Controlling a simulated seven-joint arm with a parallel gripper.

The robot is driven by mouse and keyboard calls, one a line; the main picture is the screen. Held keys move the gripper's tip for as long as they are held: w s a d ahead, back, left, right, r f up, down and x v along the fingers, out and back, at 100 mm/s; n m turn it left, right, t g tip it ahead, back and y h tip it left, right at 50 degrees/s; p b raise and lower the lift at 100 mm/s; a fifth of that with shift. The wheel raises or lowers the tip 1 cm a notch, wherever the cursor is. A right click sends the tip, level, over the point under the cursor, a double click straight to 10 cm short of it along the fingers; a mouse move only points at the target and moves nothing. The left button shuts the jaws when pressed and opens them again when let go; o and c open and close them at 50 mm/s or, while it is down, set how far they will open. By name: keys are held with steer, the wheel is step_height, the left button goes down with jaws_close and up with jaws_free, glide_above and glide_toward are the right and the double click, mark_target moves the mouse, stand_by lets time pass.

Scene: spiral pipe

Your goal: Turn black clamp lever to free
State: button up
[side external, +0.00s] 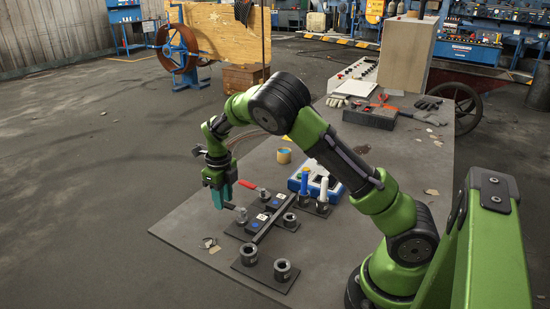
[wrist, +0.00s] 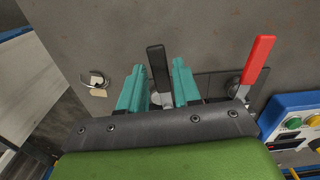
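The black clamp lever (wrist: 158,68) stands between the two teal fingers of my gripper (wrist: 160,78) in the wrist view. The fingers are apart, one on each side of the lever; I cannot tell whether either touches it. In the side view my gripper (side external: 221,192) points down at the left end of the clamp fixture, and the black lever (side external: 230,206) shows just beside the fingertips. The lever's pivot is partly hidden by my gripper in the wrist view.
A red clamp lever (wrist: 259,62) stands to the right, also visible in the side view (side external: 249,184). A blue-and-white box (side external: 315,183) with buttons and two screwdriver-like handles stand right of the fixture. Black cylindrical sockets (side external: 283,269) stand in front. Small loose scraps (side external: 211,245) lie on the table.

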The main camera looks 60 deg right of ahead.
steer(key=shift+o, duration=1)
step_height(320, 180, up, 17)
steer(key=shift+f, duration=0.1)
